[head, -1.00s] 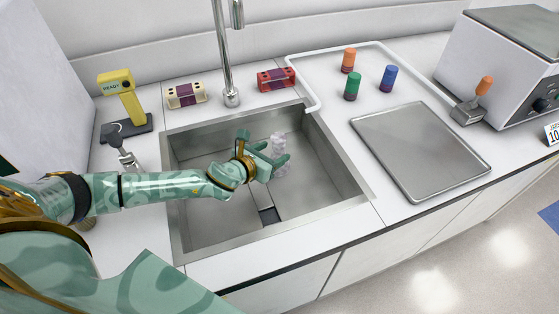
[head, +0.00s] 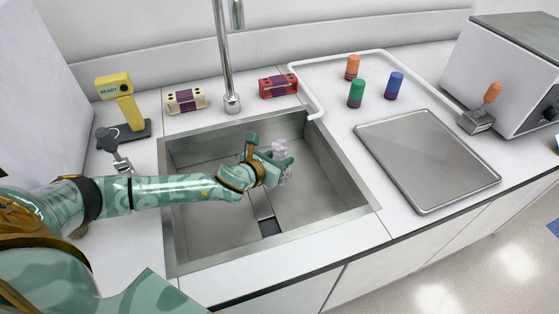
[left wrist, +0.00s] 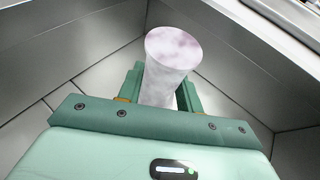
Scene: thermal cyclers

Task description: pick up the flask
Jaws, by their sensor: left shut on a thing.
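The flask (head: 281,150) is a pale, translucent, purplish-white vessel inside the steel sink, seen at the sink's right-hand half. My left gripper (head: 281,163) reaches over the sink from the left and is shut on the flask. In the left wrist view the flask (left wrist: 171,52) stands between the two green fingers (left wrist: 160,92), with its round top toward the camera. Its lower part is hidden by the gripper. I cannot tell whether its base touches the sink floor. My right gripper is not in view.
The sink's walls (head: 345,183) surround the gripper, and a tall faucet (head: 226,60) stands behind. Red (head: 278,86) and cream (head: 186,100) racks sit at the back edge. A metal tray (head: 425,160), several coloured-capped tubes and a white machine (head: 505,65) are to the right.

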